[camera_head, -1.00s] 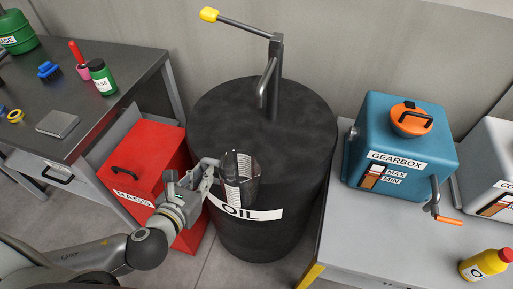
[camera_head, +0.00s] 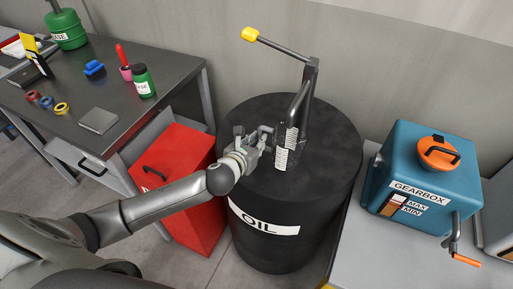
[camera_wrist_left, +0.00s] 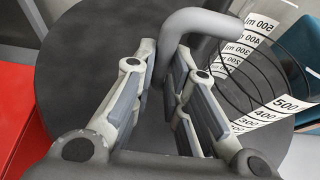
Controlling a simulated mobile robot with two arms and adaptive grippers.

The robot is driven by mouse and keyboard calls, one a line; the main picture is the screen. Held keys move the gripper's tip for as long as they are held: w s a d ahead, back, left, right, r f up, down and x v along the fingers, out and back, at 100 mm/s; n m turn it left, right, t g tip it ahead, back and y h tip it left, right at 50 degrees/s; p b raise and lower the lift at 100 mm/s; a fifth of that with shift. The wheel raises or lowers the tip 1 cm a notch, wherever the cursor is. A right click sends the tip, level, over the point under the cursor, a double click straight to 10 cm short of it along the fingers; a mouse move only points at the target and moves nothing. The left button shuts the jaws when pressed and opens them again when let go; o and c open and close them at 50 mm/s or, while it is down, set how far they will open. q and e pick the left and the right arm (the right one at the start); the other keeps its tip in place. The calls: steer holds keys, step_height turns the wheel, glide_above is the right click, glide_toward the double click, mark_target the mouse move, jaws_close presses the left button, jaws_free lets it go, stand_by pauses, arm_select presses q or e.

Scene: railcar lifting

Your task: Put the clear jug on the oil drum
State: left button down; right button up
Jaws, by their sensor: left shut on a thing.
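The clear jug (camera_head: 287,148) with a white measuring scale is over the top of the black oil drum (camera_head: 328,165), close below the pump spout. My left gripper (camera_head: 266,138) is at the jug's left side and shut on its handle. In the left wrist view the grey handle (camera_wrist_left: 200,22) runs between the fingers (camera_wrist_left: 172,85), and the jug (camera_wrist_left: 262,75) is at the right above the drum top (camera_wrist_left: 75,85). The jug looks about upright. I cannot tell whether its base touches the drum. My right gripper is not in view.
The drum's pump (camera_head: 307,85) has a yellow-tipped lever and a spout close to the jug. A red rag bin (camera_head: 185,160) and a dark workbench (camera_head: 165,85) are at the left. A blue gearbox (camera_head: 425,185) stands at the right. The drum's front top is clear.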

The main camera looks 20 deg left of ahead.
arm_select(q)
step_height(320, 180, down, 3)
steer(key=shift+s+r, duration=0.15)
steer(key=shift+f, duration=0.2)
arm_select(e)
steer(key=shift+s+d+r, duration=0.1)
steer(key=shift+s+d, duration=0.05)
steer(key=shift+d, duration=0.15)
arm_select(q)
steer(key=shift+f, duration=0.15)
steer(key=c, duration=1.5)
jaws_free()
steer(key=shift+o, duration=0.2)
steer(key=shift+r, duration=0.2)
steer(key=b+v, duration=0.1)
steer(key=v, duration=1.1)
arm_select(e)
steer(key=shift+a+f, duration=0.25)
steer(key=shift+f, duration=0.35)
